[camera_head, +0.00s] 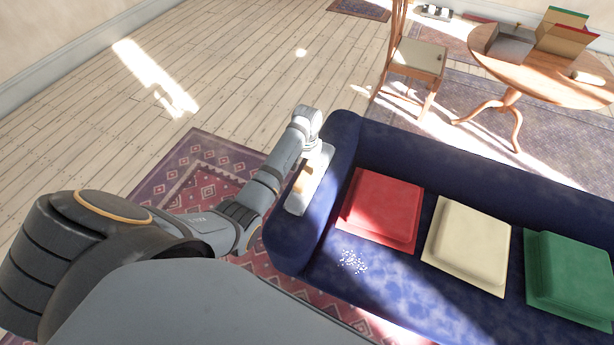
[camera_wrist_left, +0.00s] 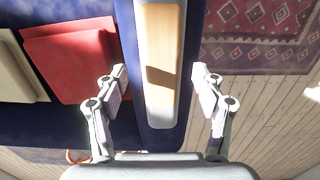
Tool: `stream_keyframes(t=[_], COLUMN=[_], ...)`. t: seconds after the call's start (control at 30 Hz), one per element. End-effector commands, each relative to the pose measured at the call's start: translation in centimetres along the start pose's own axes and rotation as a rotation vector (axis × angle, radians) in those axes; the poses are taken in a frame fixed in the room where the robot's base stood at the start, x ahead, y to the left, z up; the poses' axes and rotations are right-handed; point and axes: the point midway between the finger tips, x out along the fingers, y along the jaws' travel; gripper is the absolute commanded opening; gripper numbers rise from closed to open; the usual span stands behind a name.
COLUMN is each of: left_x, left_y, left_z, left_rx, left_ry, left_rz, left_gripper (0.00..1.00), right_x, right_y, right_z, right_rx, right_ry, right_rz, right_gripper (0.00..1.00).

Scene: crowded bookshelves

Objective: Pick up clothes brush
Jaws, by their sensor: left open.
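The clothes brush, a long pale-grey piece with a tan wooden-looking top (camera_head: 307,184), lies lengthwise along the blue sofa's left armrest. In the left wrist view the brush (camera_wrist_left: 161,45) runs up the middle of the picture. My left gripper (camera_wrist_left: 160,76) is open, with one finger on each side of the brush and visible gaps to it. Nothing is held. In the head view my left arm reaches to the far end of the brush, and its fingers are hard to make out there. My right gripper is not in view.
The blue sofa (camera_head: 480,165) carries red (camera_head: 382,208), cream (camera_head: 466,245) and green (camera_head: 568,278) cushions. White specks (camera_head: 352,262) lie on its seat. A patterned rug (camera_head: 190,175) lies left of it. A chair (camera_head: 418,57) and round table (camera_head: 555,80) stand behind. Floor at left is clear.

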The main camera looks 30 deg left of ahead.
Motion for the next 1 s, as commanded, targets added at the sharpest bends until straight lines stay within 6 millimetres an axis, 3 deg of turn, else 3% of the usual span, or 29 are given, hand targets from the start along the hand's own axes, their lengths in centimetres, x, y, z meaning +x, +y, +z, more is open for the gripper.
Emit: stream_keyframes(t=[0.23, 0.53, 1.0], left_x=[4.1, 4.7, 4.7], left_y=[-0.2, -0.2, -0.2], left_z=[-0.4, -0.4, -0.4], left_rx=[0.0, 0.0, 0.0], left_ry=[-0.003, -0.001, -0.001], left_rz=[0.001, 0.0, 0.0], left_gripper=[0.69, 0.69, 0.05], right_x=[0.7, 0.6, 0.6], right_y=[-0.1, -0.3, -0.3], right_z=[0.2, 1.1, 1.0], right_rx=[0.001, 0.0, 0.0], right_ry=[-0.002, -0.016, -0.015], right_rz=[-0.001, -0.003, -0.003], right_gripper=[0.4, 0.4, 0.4])
